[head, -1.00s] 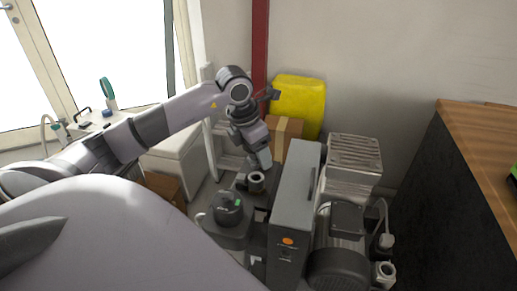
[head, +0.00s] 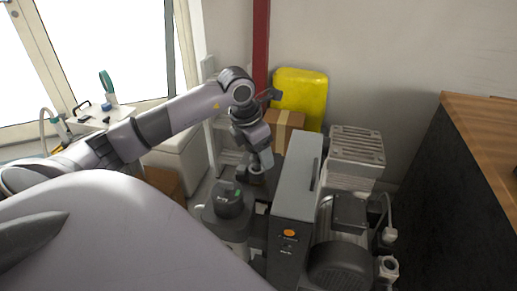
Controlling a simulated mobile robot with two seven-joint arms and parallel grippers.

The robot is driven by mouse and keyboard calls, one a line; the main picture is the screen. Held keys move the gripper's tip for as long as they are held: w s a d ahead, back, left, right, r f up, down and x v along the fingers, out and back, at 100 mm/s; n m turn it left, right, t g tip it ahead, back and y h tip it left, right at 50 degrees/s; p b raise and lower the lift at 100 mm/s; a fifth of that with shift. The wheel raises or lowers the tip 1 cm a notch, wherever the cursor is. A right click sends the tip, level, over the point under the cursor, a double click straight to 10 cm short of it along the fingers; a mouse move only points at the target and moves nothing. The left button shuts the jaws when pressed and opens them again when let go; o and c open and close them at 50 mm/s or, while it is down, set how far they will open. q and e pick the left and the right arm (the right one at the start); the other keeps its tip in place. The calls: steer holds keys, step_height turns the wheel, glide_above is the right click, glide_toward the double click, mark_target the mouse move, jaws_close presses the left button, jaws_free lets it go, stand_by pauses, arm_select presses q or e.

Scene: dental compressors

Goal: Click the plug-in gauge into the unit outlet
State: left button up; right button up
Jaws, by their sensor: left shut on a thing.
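My left gripper (head: 259,160) points down behind the tall grey cabinet's left side. It is shut on a small dark round piece (head: 257,172), which looks like the plug-in gauge; its face and plug end are not clear. To the front left of it stands a grey unit with a black top (head: 229,204) and a small green mark. The held piece is behind this black top in the picture; I cannot tell whether they touch. I cannot make out the unit outlet for certain. My right gripper is not in view.
The tall grey cabinet (head: 297,185) with an orange button stands close right of the gripper. A ribbed compressor (head: 357,150) and dark motor (head: 340,265) are further right. A cardboard box (head: 284,130) and yellow container (head: 300,95) stand behind. A wood-topped counter (head: 485,125) bounds the right.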

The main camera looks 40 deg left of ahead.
arm_select(q)
steer(key=shift+f, duration=0.15)
stand_by(0.4)
steer(key=shift+f+b, duration=1.05)
steer(key=shift+f, duration=0.15)
steer(key=o, duration=1.2)
steer(key=v, duration=0.7)
steer(key=shift+r+p, duration=0.1)
steer(key=shift+p, duration=0.3)
